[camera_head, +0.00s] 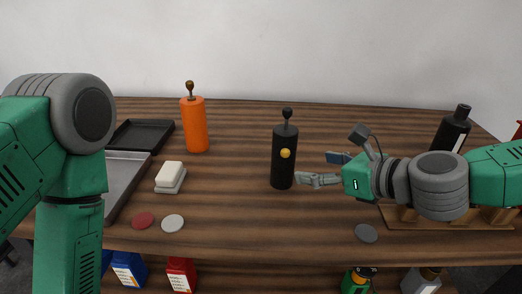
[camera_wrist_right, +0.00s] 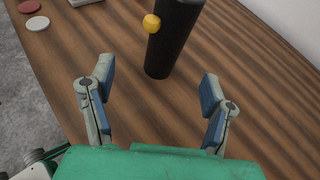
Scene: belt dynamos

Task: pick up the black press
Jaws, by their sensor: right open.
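The black press (camera_head: 283,160) stands upright on the wooden table near its middle. It has a dark knob on top and a yellow ball on its side. My right gripper (camera_head: 318,170) is just right of it, level with its lower half, fingers pointing toward it. In the right wrist view the press (camera_wrist_right: 172,42) is ahead of the fingertips and between their lines, its top cut off. My right gripper (camera_wrist_right: 157,78) is open and empty there. My left arm stands at the left of the head view; its gripper does not show.
An orange press (camera_head: 195,125) stands behind left. A white block (camera_head: 170,176), a red disc (camera_head: 143,220), a pale disc (camera_head: 173,223) and trays (camera_head: 128,175) lie left. A grey disc (camera_head: 366,233) lies at the front. A black bottle (camera_head: 452,132) stands behind my right arm.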

